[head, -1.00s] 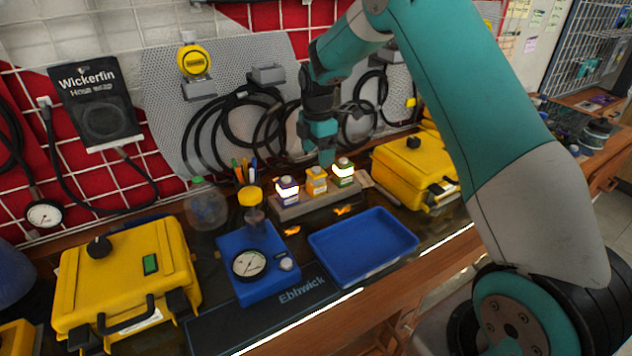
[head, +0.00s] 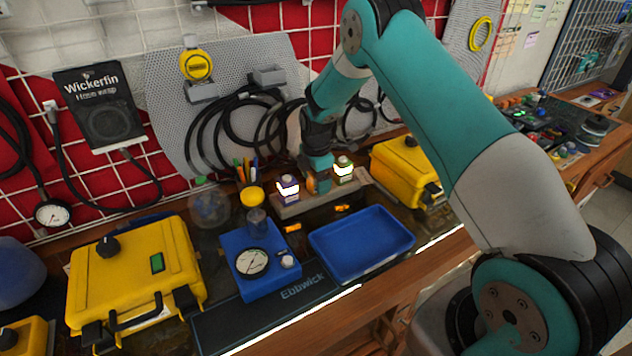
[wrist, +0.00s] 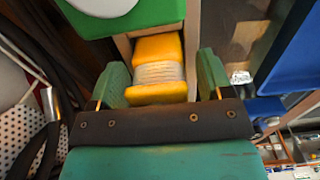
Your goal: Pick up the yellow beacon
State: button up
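The yellow beacon (head: 311,185) stands in the middle of a grey rack (head: 290,208), between a purple beacon (head: 288,190) and a green beacon (head: 343,169). In the head view my gripper (head: 317,178) is over it and hides most of it. In the wrist view the yellow beacon (wrist: 157,72), with a pale band around it, lies between the two teal fingers of my gripper (wrist: 160,68). The fingers are apart. A gap shows at the right finger; the left finger is very close to the beacon, and contact there is unclear.
An empty blue tray (head: 362,243) lies in front of the rack. A blue gauge box (head: 262,270) and a yellow case (head: 135,275) are to the left. Another yellow case (head: 408,170) stands to the right. Black hoses (head: 235,130) hang on the wall panel behind.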

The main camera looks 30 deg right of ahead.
jog(key=c, duration=0.9)
jog(key=shift+r, duration=0.1)
